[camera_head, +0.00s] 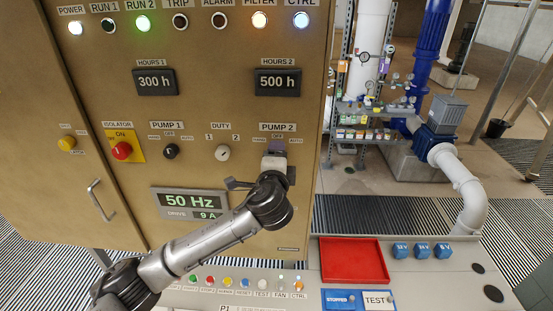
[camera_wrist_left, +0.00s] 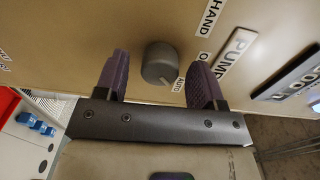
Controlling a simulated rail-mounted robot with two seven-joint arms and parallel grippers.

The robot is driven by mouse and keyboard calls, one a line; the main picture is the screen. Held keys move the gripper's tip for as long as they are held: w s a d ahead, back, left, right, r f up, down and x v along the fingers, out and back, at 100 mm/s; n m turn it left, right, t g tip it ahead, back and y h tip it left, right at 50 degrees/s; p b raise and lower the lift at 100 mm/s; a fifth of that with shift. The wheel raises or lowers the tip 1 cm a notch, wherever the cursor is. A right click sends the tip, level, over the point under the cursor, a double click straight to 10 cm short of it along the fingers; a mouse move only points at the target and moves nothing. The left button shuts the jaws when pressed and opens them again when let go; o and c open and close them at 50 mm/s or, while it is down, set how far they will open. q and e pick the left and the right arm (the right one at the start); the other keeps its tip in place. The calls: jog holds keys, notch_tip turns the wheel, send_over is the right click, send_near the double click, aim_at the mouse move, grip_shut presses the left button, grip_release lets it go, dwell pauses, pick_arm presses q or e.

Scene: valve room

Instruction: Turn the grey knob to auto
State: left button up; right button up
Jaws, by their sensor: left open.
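The grey knob (camera_wrist_left: 160,62) on the cabinet face shows between my left gripper's fingers in the left wrist view. Its pale pointer line appears to point toward the AUTO label (camera_wrist_left: 178,84). My left gripper (camera_wrist_left: 162,82) is open, with one purple finger on each side of the knob and visible gaps to both. In the head view my left gripper (camera_head: 274,150) is at the panel just under the PUMP 2 label (camera_head: 277,127) and hides the knob there. My right gripper is not in view.
A black PUMP 1 knob (camera_head: 171,151), a white DUTY knob (camera_head: 222,153) and a red isolator (camera_head: 121,151) sit left on the same panel. Below are a row of buttons and a red tray (camera_head: 353,261). Shelves and blue pumps stand at the right.

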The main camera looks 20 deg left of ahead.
pick_arm(q)
jog(key=b+v, duration=0.3)
jog(key=v, duration=1)
jog(key=shift+s+r, duration=0.15)
jog(key=shift+s, duration=0.25)
jog(key=shift+d, duration=0.1)
